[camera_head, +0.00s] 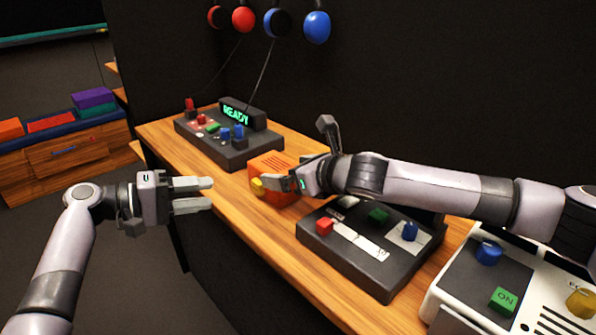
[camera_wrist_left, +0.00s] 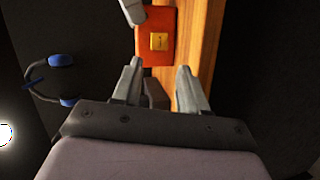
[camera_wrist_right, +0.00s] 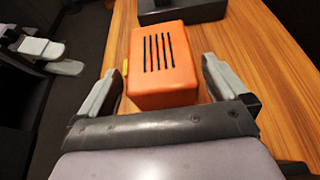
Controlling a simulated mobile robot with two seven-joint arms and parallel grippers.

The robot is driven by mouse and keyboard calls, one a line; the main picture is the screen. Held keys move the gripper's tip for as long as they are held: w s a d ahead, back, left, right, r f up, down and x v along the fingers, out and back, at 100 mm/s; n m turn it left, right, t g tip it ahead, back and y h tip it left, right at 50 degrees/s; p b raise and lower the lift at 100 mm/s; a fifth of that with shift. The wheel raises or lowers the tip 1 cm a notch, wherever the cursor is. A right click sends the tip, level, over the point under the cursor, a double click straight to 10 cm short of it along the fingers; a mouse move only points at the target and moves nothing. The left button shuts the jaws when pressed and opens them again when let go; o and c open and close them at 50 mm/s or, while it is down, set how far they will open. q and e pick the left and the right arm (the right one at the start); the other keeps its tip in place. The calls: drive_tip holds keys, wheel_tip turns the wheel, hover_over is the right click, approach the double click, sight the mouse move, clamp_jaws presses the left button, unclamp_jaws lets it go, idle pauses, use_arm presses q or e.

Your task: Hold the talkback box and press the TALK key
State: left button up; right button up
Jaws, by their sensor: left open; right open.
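The talkback box is an orange box (camera_head: 268,168) with dark slots on top, standing on the wooden desk. A yellow key (camera_wrist_left: 159,41), which I take as TALK, is on its side facing my left gripper; its lettering is unreadable. My right gripper (camera_head: 284,180) is open at the box. In the right wrist view its fingers lie either side of the box's near end (camera_wrist_right: 160,85); I cannot tell whether they touch. My left gripper (camera_head: 209,195) is open and empty, off the desk's edge, its fingers pointing towards the key side with a gap between.
A dark control panel with a READY display (camera_head: 237,113) stands behind the box. Another dark panel (camera_head: 352,258) is in front of it, and a white console (camera_head: 450,285) is at the right. Several headphones (camera_head: 316,27) hang on the wall. The floor left of the desk is clear.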

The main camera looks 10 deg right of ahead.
drive_tip(key=shift+w+a, duration=0.1)
drive_tip(key=c, duration=0.9)
use_arm(q)
clamp_jaws()
use_arm(e)
drive_tip(key=shift+o, duration=0.2)
idle(0.9)
